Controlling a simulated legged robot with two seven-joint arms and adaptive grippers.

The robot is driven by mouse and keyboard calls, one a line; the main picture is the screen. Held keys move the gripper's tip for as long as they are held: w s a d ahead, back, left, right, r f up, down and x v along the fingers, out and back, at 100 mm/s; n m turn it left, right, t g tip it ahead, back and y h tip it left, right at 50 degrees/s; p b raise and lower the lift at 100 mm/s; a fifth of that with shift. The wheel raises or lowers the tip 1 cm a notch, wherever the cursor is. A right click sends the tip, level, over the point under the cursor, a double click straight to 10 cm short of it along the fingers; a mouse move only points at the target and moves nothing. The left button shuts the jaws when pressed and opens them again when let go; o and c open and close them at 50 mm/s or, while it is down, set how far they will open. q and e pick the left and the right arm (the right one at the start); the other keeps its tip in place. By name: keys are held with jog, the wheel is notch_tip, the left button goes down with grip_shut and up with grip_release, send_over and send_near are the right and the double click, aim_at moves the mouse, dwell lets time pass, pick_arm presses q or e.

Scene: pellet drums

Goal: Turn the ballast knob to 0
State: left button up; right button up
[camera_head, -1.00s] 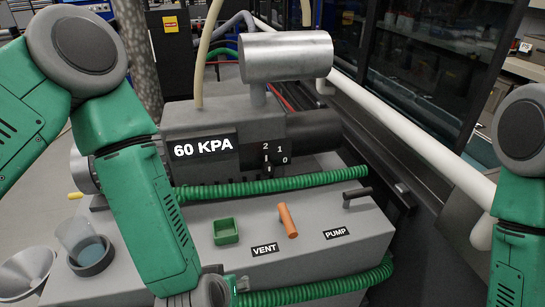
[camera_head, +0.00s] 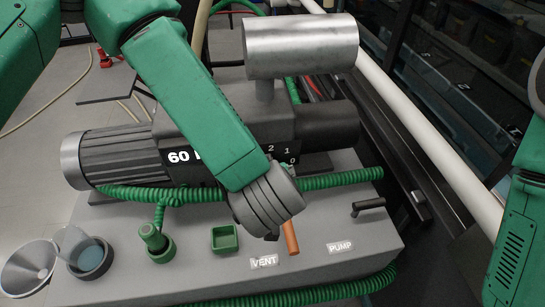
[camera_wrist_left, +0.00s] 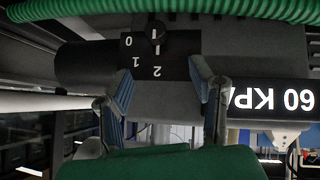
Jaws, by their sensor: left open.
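The ballast knob (camera_wrist_left: 155,32) is a small black knob on a dark plate with the marks 0, 1 and 2, seen upside down in the left wrist view. Its white line points toward the 2. In the head view my left arm covers the knob; only the number plate (camera_head: 283,152) shows beside my wrist. My left gripper (camera_wrist_left: 162,72) is open and empty, its fingers either side of the number plate in the wrist picture and apart from the knob. My right arm stands at the right edge of the head view, its gripper out of view.
A metal cylinder (camera_head: 300,47) rises behind the plate. A green ribbed hose (camera_head: 335,181) runs in front.

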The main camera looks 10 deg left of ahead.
pick_arm(q)
jog(key=x, duration=1.1)
jog(key=shift+w+d+f, duration=0.1)
jog(key=shift+d+f, duration=0.05)
jog(key=shift+f, duration=0.2)
jog(key=shift+w+f, duration=0.3)
jog(key=shift+w, duration=0.05)
jog(key=shift+d, duration=0.25)
grip_shut()
jog(key=shift+r, duration=0.1)
